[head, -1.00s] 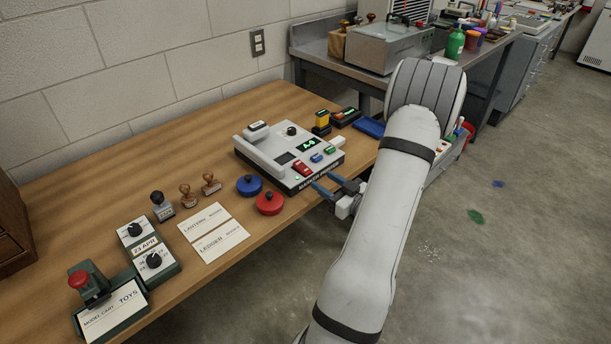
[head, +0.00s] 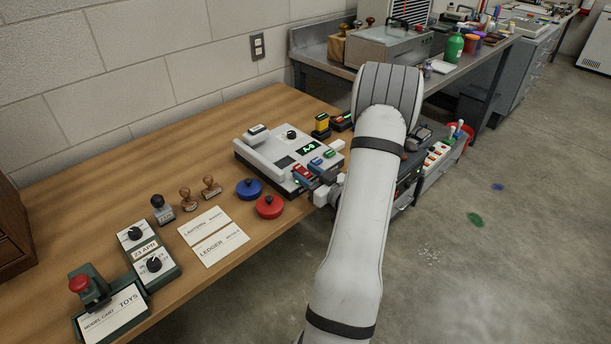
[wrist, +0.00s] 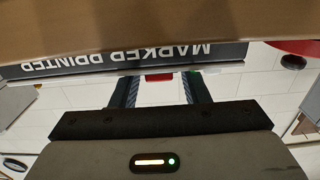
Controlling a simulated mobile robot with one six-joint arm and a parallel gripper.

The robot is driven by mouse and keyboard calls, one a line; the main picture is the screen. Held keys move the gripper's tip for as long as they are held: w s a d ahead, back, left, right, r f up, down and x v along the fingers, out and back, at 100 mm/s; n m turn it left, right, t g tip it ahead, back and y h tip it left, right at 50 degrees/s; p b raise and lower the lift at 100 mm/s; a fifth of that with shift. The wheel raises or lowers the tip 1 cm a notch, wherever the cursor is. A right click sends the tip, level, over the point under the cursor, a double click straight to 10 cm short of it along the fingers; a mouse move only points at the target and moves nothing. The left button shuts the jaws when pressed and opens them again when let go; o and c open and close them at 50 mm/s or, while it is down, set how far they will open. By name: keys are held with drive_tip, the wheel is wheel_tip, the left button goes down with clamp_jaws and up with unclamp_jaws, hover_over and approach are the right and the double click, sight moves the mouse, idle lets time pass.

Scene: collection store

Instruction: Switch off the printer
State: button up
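The printer (head: 270,152) is a white and grey box on the wooden table, with a lit green display (head: 308,149). On its front right are a red switch (head: 301,171), a blue button (head: 315,161) and a green button. My gripper (head: 314,177) is at the printer's front edge, close to the red switch. In the wrist view its two blue fingers (wrist: 160,90) stand apart with nothing held between them. A red patch (wrist: 158,77) shows beyond them, beside the dark lettered front of the printer. I cannot tell whether a finger touches the switch.
A red round pad (head: 269,206) and a blue one (head: 249,188) sit just left of my gripper. Stamps, cards (head: 213,236) and a green stamping device (head: 105,305) lie farther left. A yellow-and-black item (head: 321,125) stands behind the printer. A metal bench is at the back.

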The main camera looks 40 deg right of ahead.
drive_tip(key=c, duration=0.9)
drive_tip(key=shift+o, duration=0.2)
drive_tip(key=r+g+p, duration=0.1)
drive_tip(key=g+p, duration=0.1)
drive_tip(key=p, duration=0.1)
drive_tip(key=shift+w+r, duration=0.1)
drive_tip(key=shift+r, duration=0.1)
drive_tip(key=g+p, duration=0.1)
drive_tip(key=p, duration=0.1)
drive_tip(key=shift+w+g+p, duration=0.1)
drive_tip(key=shift+g+p, duration=0.2)
drive_tip(key=shift+f+g+p, duration=0.25)
drive_tip(key=shift+g+p, duration=0.15)
drive_tip(key=shift+g, duration=0.1)
drive_tip(key=o, duration=1)
drive_tip(key=v, duration=0.7)
drive_tip(key=shift+s+a+r, duration=0.15)
drive_tip(key=shift+s, duration=0.2)
